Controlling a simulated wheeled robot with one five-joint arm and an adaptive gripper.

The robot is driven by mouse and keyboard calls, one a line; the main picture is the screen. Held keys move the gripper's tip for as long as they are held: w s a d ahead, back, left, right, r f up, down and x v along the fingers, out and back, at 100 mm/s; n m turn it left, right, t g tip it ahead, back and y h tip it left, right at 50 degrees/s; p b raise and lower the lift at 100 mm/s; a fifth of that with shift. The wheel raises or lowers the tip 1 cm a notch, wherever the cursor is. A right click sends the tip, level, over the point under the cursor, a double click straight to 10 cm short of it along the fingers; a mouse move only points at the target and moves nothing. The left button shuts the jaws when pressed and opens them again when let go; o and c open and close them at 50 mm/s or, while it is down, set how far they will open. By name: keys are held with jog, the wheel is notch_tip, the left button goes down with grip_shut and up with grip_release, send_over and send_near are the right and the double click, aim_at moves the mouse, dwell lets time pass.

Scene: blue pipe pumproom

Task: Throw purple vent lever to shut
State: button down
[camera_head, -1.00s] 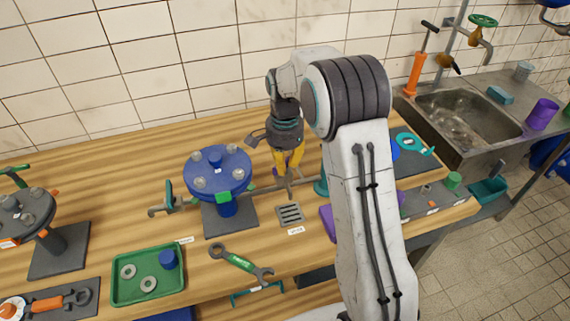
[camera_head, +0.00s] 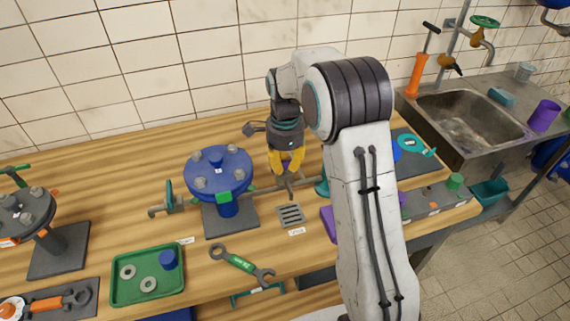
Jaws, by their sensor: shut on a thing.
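My gripper (camera_head: 286,168), with yellow fingers, points down over the pipe behind the vent grate (camera_head: 291,214). It is shut on the purple vent lever (camera_head: 284,164), of which only a small purple bit shows between the fingers. The fingers hide most of the lever, so its exact angle cannot be told. The pipe (camera_head: 262,189) runs right from the blue flanged valve body (camera_head: 218,172) and passes under my gripper.
A green tray (camera_head: 147,292) with washers and a wrench (camera_head: 241,264) lie in front. A purple object (camera_head: 327,221) is partly hidden by my arm. A sink (camera_head: 470,118) is at the right. Bare wood lies behind the pipe at the left.

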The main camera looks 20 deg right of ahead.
aim_at(285, 163)
dwell(0.3)
jog(key=c, duration=1.1)
grip_release()
notch_tip(285, 163, up, 12)
